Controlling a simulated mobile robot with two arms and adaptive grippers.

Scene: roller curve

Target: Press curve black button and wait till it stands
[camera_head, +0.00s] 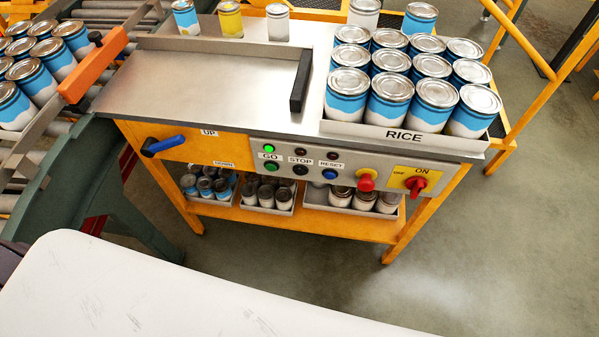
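The black button (300,170) sits under the STOP label on the grey control panel (346,158) of the orange-framed table. The green button (271,166) under GO is to its left and the blue button (329,174) under RESET is to its right. Above the labels, the green lamp (269,148) is lit and the two lamps to its right look dark red. The roller curve (62,150) runs along the left side, with part of it cut off by the picture edge. Neither of my grippers is in view.
A red mushroom button (366,183) and a red ON/OFF switch (415,184) are right of the buttons. A blue-handled lever (163,146) is at left. Cans fill the RICE tray (352,131). An orange bar (93,66) crosses the rollers.

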